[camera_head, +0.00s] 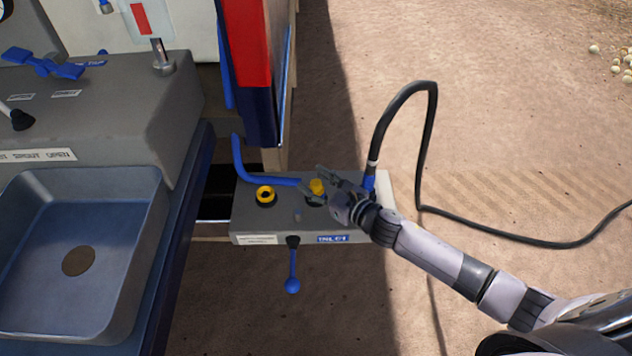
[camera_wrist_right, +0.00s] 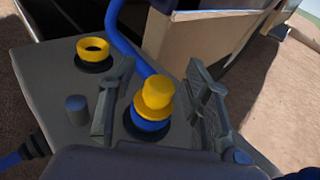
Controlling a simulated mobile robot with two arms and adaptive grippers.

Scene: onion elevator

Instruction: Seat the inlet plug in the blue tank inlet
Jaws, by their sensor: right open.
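The yellow inlet plug (camera_head: 317,187) stands at the right-hand port of the grey inlet box (camera_head: 275,220). In the right wrist view the plug (camera_wrist_right: 158,92) has a round knob over a wider yellow collar. It sits upright on or in the blue tank inlet (camera_wrist_right: 149,124), which has a black base. How deep it sits cannot be told. My right gripper (camera_head: 312,179) is open at the plug; in its wrist view the two fingers (camera_wrist_right: 160,72) stand on either side of it with gaps. My left gripper is not in view.
An open yellow ring port (camera_head: 265,194) is left of the plug. A blue pipe (camera_head: 240,160) runs behind it. A black hose (camera_head: 432,140) rises at the box's right end. A blue-knobbed lever (camera_head: 292,285) hangs in front. A sink (camera_head: 80,230) is at left.

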